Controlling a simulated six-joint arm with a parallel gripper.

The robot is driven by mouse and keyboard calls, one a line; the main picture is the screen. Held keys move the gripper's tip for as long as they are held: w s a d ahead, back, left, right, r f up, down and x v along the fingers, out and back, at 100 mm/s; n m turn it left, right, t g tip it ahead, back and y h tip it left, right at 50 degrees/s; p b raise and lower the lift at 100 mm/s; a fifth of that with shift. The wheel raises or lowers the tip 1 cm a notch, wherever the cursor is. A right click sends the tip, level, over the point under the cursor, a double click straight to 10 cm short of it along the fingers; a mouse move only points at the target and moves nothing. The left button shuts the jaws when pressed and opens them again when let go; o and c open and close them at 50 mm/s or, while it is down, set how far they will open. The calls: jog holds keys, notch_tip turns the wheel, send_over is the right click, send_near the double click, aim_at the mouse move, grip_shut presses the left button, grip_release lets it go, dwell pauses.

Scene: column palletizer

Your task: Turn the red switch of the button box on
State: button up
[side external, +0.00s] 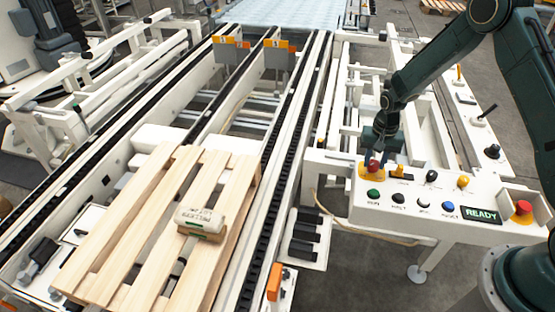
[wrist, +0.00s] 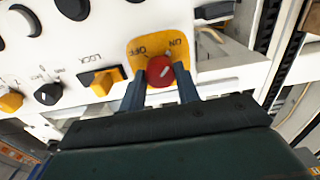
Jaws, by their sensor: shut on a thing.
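The white button box (side external: 410,211) stands at the right in the side external view. Its red switch (wrist: 160,71) is a round knob with a pale mark, on a yellow plate (wrist: 143,45) lettered ON and OFF. The mark slants toward the ON side, but its exact setting is hard to tell. My gripper (wrist: 161,76) has one finger on each side of the knob and is shut on it. In the side external view my gripper (side external: 375,156) comes down from above onto the box's left end and partly hides the switch (side external: 373,168).
Other controls sit close by: a yellow LOCK switch (wrist: 101,80), a black knob (wrist: 47,94) and a row of buttons. A red emergency button (side external: 523,208) is at the right end, beside a READY display (side external: 481,215). A wooden pallet (side external: 150,225) bears one sack (side external: 204,221).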

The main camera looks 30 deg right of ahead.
aim_at(374, 163)
dwell(0.5)
jog(key=o, duration=1)
jog(key=shift+r, duration=0.1)
notch_tip(374, 163, up, 14)
jog(key=shift+f, duration=0.15)
dwell(0.3)
